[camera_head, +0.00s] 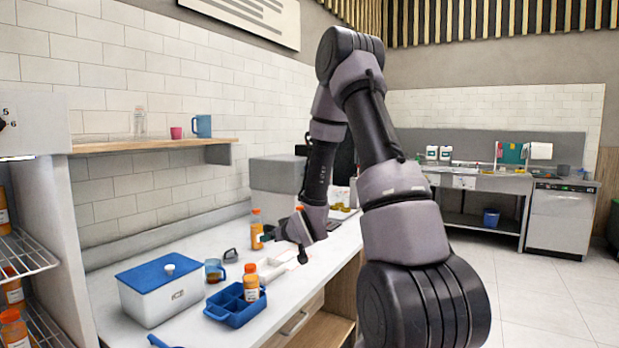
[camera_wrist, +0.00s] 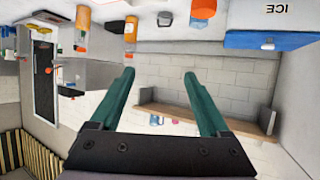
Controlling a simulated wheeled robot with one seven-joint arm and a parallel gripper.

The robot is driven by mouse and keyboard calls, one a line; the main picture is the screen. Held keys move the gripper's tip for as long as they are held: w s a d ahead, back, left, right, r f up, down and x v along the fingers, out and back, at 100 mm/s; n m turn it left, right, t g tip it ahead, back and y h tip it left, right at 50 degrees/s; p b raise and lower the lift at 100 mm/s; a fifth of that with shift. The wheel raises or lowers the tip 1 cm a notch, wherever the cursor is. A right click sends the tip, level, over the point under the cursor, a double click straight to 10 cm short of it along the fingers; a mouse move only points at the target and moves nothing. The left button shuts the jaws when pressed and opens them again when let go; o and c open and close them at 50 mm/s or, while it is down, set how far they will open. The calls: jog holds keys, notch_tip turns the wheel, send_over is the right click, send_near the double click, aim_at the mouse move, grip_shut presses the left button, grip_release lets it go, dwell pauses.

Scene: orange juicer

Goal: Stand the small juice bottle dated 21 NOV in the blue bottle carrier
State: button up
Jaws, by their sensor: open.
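The blue bottle carrier (camera_head: 235,308) stands on the white counter near its front edge. A small orange juice bottle (camera_head: 251,282) with an orange cap stands upright at its back right, apparently inside a compartment. Another orange bottle (camera_head: 256,228) stands farther back near the wall, left of my gripper (camera_head: 286,246). A third orange cap (camera_head: 299,209) shows partly behind my gripper. The dates on the labels are too small to read. My gripper is open over the counter, with nothing between its green fingers in the wrist view (camera_wrist: 159,75). Two bottles (camera_wrist: 82,30) (camera_wrist: 130,33) appear inverted there.
A white ice box with a blue lid (camera_head: 160,272) stands left of the carrier. A cup (camera_head: 214,270) and a dark grey object (camera_head: 230,255) sit behind the carrier. A wall shelf (camera_head: 150,146) holds cups. More bottles (camera_head: 14,328) sit in a rack at far left.

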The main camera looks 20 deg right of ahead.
jog(key=s+d+r+m+g+h, duration=0.1)
jog(key=s+r+m+g, duration=0.1)
jog(key=s+r, duration=0.55)
jog(key=s+d+r+m+g+h, duration=0.15)
jog(key=s+r, duration=0.35)
jog(key=r, duration=0.6)
jog(key=s+a+r+m+g+y, duration=0.1)
jog(key=s+a+r, duration=0.1)
jog(key=s, duration=0.8)
jog(key=s+a+r+m+g+y, duration=0.1)
jog(key=s+r, duration=0.3)
jog(key=s, duration=0.6)
jog(key=shift+s+a+m+y, duration=0.25)
jog(key=shift+a+m+y, duration=0.1)
jog(key=shift+a, duration=0.45)
jog(key=shift+r, duration=0.1)
